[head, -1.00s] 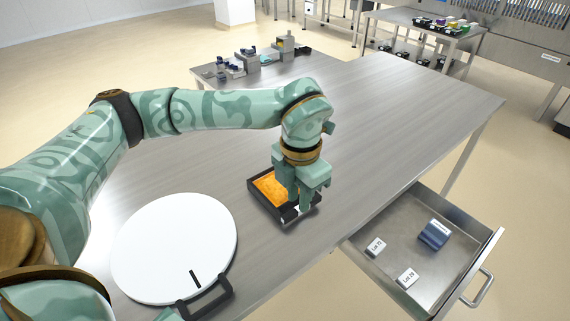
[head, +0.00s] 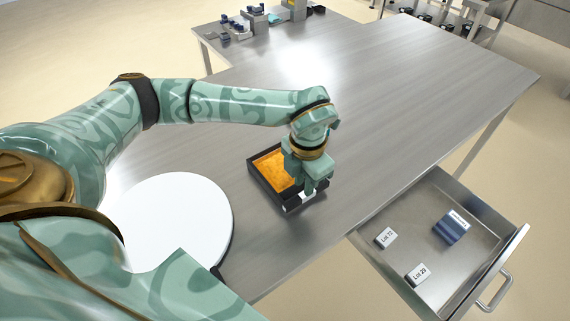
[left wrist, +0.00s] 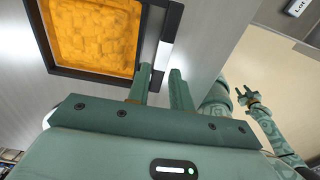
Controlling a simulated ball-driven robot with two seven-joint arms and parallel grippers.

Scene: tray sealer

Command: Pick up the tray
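The tray (head: 257,178) is a black rectangular dish with orange food in it, flat on the steel table. My left gripper (head: 311,190) points down at its right end, beside a white label on the rim. In the left wrist view the tray's black rim (left wrist: 97,74) and orange contents fill the upper left. The left fingers (left wrist: 160,82) are apart, one over the rim and one just outside the labelled wall; contact is not clear. My right gripper (left wrist: 246,94) shows small in the left wrist view, its fingers spread and empty, away from the tray.
A white round disc (head: 180,222) lies on the table left of the tray. An open drawer (head: 420,225) at lower right holds a blue block (head: 451,229) and two lot tags. Small devices (head: 255,20) stand at the far end. The table beyond the tray is clear.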

